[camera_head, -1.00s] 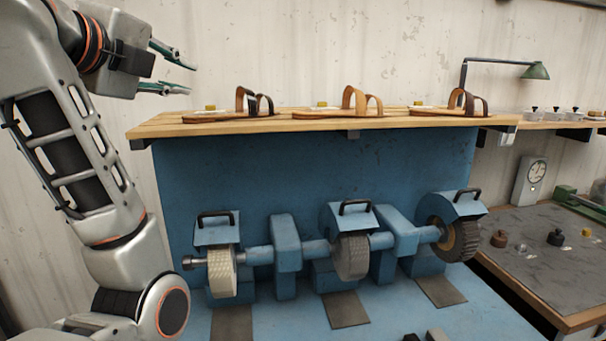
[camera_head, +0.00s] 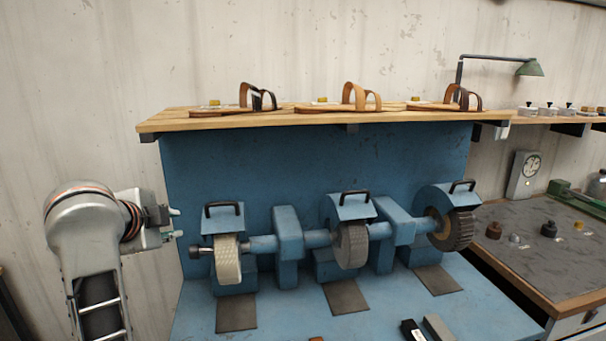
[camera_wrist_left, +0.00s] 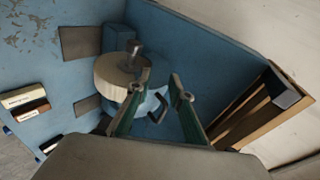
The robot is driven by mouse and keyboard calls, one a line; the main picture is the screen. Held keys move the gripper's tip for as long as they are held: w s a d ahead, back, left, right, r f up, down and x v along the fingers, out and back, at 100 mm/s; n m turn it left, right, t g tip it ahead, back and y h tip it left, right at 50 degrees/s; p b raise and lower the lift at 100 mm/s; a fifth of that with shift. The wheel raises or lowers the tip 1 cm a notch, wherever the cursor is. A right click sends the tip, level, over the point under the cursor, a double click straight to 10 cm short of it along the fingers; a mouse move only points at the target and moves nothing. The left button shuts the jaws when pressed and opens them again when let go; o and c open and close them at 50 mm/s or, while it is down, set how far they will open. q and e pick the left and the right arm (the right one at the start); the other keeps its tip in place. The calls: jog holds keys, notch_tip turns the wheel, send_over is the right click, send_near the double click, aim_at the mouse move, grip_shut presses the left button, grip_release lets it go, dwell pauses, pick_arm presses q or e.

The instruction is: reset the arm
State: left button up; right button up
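My left arm comes in at the lower left of the head view, folded beside the blue grinding machine. My left gripper (camera_head: 175,223) is at the machine's left end, left of the pale wheel (camera_head: 228,260). In the left wrist view the two fingers of the gripper (camera_wrist_left: 160,88) stand apart with nothing between them. The pale wheel (camera_wrist_left: 122,74) and a black handle (camera_wrist_left: 157,108) lie beyond the fingertips. My right gripper is in neither view.
Several sandals, among them a tan one (camera_head: 345,107), rest on the wooden shelf (camera_head: 300,123) above the machine. Two more wheels (camera_head: 351,245) (camera_head: 455,231) sit along the shaft. Small blocks (camera_head: 438,328) lie at the front. A grey-topped bench (camera_head: 560,262) stands right.

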pick_arm(q)
jog(key=s+a+f+n+g+y, duration=0.1)
jog(key=s+a+f+n, duration=0.3)
jog(key=f, duration=0.6)
jog(key=s+a+f+n+g+y, duration=0.1)
jog(key=s+f+g, duration=0.1)
jog(key=s+f, duration=0.65)
jog(key=s+a+f+n+g+y, duration=0.2)
jog(key=s+a+f+n, duration=0.15)
jog(key=s+f, duration=1.25)
jog(key=d+f+n+t+h, duration=0.2)
jog(key=d+f+t+h, duration=0.2)
jog(key=d+f, duration=1)
jog(key=h, duration=0.2)
jog(key=shift+w+d+f+n+h, duration=0.2)
jog(key=shift+d+n+h, duration=0.1)
jog(key=shift+d+n, duration=0.1)
jog(key=shift+d, duration=0.1)
